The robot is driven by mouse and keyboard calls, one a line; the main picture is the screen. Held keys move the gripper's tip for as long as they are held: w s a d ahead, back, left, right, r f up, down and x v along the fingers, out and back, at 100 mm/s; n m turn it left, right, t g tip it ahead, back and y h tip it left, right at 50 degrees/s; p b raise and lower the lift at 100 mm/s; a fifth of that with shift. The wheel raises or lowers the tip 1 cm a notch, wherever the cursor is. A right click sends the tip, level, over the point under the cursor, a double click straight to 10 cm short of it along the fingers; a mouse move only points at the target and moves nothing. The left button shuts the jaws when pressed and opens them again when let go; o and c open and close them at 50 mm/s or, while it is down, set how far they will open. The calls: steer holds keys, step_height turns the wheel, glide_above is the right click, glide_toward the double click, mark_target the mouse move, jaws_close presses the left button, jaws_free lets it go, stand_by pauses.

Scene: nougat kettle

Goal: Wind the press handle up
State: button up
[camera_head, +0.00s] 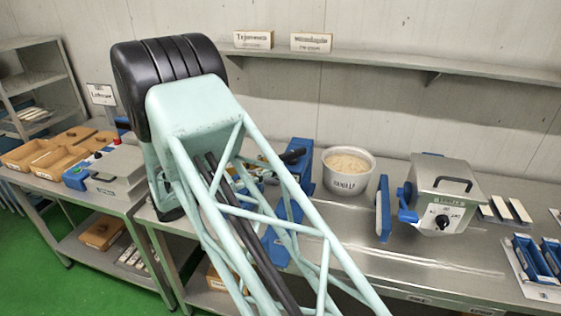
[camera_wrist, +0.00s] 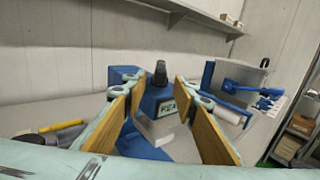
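The blue press (camera_wrist: 128,75) stands straight ahead in the wrist view, with a labelled plate on its front. Its black handle (camera_wrist: 160,72) points up between my fingertips in the picture. My gripper (camera_wrist: 160,86) is open, its two wood-faced fingers spread to either side of the handle; I cannot tell whether they touch it or how far apart in depth they are. In the head view the blue press (camera_head: 301,168) shows partly behind my arm, with a black bar (camera_head: 292,155) beside it that may be the handle. My gripper is hidden there.
A white bowl (camera_head: 348,170) stands right of the press. Further right are a blue board (camera_head: 383,208) and a steel lidded box (camera_head: 447,188). A wall shelf (camera_head: 400,66) runs above. Wooden trays (camera_head: 60,160) are at left. Bench space in front of the bowl is clear.

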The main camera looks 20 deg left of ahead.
steer(key=shift+v, duration=1.7)
